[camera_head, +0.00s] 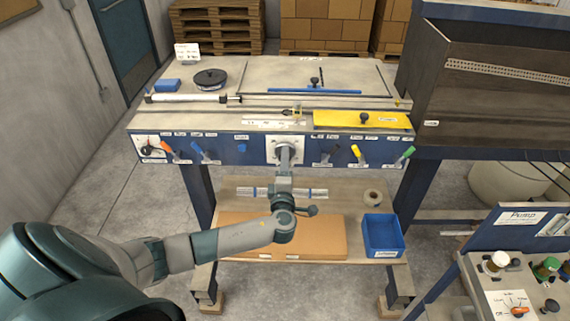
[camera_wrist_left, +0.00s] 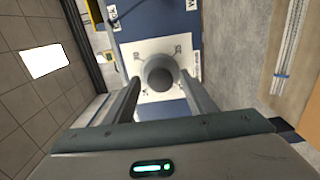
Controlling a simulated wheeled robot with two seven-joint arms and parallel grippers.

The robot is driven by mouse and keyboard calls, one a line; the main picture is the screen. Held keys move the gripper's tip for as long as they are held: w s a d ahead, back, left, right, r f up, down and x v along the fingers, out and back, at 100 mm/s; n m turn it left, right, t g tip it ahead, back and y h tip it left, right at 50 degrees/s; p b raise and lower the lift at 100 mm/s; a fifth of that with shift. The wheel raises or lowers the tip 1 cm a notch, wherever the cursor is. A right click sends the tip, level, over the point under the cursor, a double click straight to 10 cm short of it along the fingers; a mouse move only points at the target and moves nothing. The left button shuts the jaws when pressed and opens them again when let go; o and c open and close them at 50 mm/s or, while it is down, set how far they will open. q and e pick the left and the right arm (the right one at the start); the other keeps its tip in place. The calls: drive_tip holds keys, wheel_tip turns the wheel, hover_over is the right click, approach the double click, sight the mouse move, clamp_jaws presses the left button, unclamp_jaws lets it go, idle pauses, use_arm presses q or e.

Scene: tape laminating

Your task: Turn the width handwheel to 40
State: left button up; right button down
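The handwheel shows in the left wrist view as a round dark grey knob (camera_wrist_left: 160,74) in front of a white scale plate (camera_wrist_left: 150,48) with small numbers around it. I cannot read the setting. In the head view the plate (camera_head: 271,150) is at the middle of the blue front panel, and my left gripper mostly hides the wheel. My left gripper (camera_head: 286,156) reaches straight to it. In the left wrist view its two fingers (camera_wrist_left: 160,80) stand on either side of the knob, with a gap visible at the left finger. My right gripper is out of view.
Coloured levers (camera_head: 168,149) line the panel (camera_head: 235,152) on both sides of the plate. A yellow plate (camera_head: 340,119) lies on the bench top. Below, a shelf holds a brown board (camera_head: 325,240) and a blue bin (camera_head: 382,234). A pump panel (camera_head: 520,240) stands at right.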

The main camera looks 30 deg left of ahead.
use_arm(q)
drive_tip(key=v, duration=1.7)
drive_tip(key=shift+s, duration=0.2)
drive_tip(key=shift+f, duration=0.1)
